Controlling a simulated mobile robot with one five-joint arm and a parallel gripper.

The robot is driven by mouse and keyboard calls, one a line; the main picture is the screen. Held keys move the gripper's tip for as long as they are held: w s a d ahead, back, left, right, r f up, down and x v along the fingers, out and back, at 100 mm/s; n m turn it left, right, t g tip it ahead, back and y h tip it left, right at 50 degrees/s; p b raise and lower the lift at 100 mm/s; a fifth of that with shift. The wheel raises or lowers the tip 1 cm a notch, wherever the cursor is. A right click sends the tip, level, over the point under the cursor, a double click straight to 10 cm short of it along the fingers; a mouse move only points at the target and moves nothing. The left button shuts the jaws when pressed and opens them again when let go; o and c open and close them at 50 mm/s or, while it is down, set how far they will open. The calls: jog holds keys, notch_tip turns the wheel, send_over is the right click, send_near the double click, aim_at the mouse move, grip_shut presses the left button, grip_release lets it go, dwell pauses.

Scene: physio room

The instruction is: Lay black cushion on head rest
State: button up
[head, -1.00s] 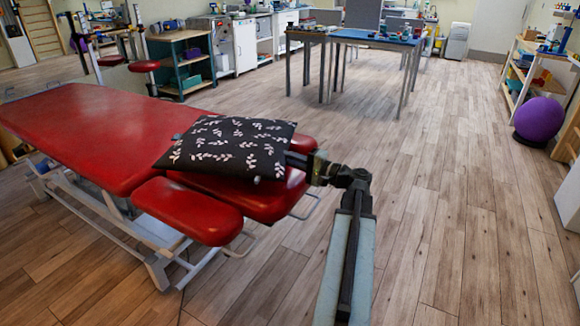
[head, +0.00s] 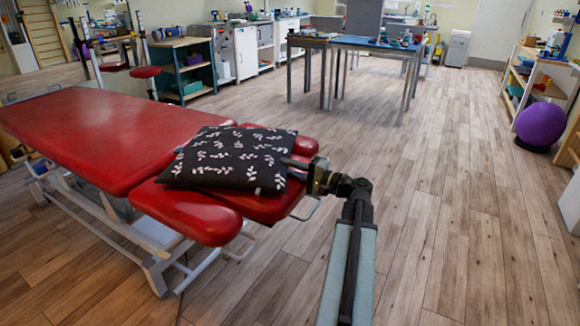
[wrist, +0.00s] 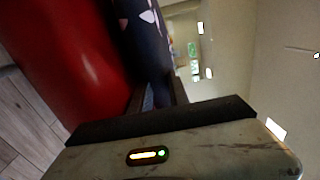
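The black cushion (head: 228,158) with a pale leaf print lies nearly flat on the red head rest (head: 265,207) at the near end of the treatment table. Its right edge is by my gripper (head: 292,168), which comes in from the right. The two fingers show slightly apart at that edge, with the cushion's edge close to or between them. In the wrist view, the fingers of my gripper (wrist: 155,95) stand apart, and the dark cushion (wrist: 145,40) runs beyond them along the red padding. Contact between fingers and cushion is hard to make out.
The red treatment table (head: 90,135) extends to the left, with a red arm pad (head: 185,212) beside the head rest. A blue-topped table (head: 375,42) stands at the back. A purple ball (head: 541,124) sits at the right. The wooden floor between is clear.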

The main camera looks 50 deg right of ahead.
jog(key=shift+r+p, duration=0.3)
jog(key=shift+r, duration=0.05)
jog(key=v, duration=1.2)
jog(key=shift+b, duration=0.45)
